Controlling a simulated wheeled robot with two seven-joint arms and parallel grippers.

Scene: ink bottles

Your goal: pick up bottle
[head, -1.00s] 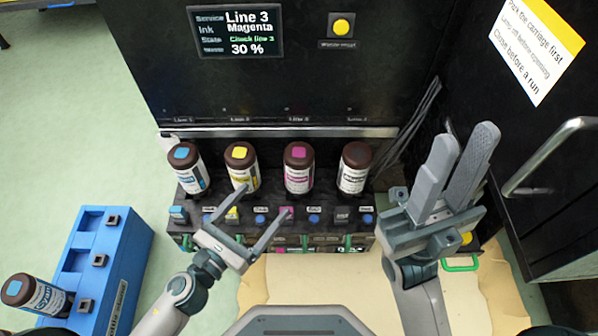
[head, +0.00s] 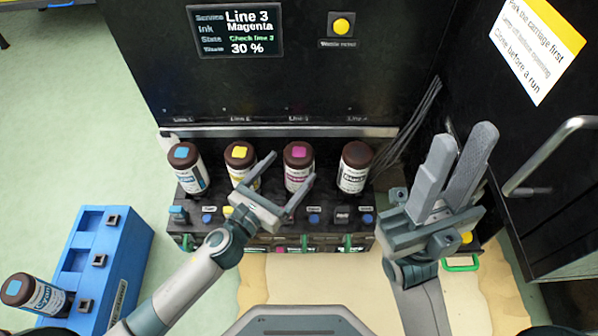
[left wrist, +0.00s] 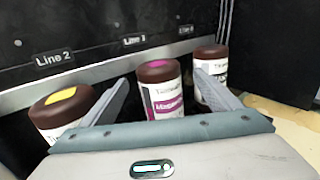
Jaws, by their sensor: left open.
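The magenta-capped bottle (head: 298,170) stands upright in the rack, third from the left. It also shows in the left wrist view (left wrist: 160,90), between the fingers and beyond them. My left gripper (head: 292,166) is open and empty, its fingers pointing toward this bottle. One finger overlaps the yellow-capped bottle (head: 240,160) in the head view. That bottle is at the left in the left wrist view (left wrist: 62,112). A cyan-capped bottle (head: 188,170) and a dark-capped bottle (head: 355,170) stand at the rack's ends. My right gripper (head: 464,135) is raised and empty, its fingers apart.
A blue crate (head: 125,235) at the left holds a tilted cyan-capped bottle (head: 38,295). The dark panel's screen (head: 237,30) reads Line 3, Magenta, 30 %. A metal rail (head: 280,132) runs behind the bottles. A door handle (head: 545,155) is at the right.

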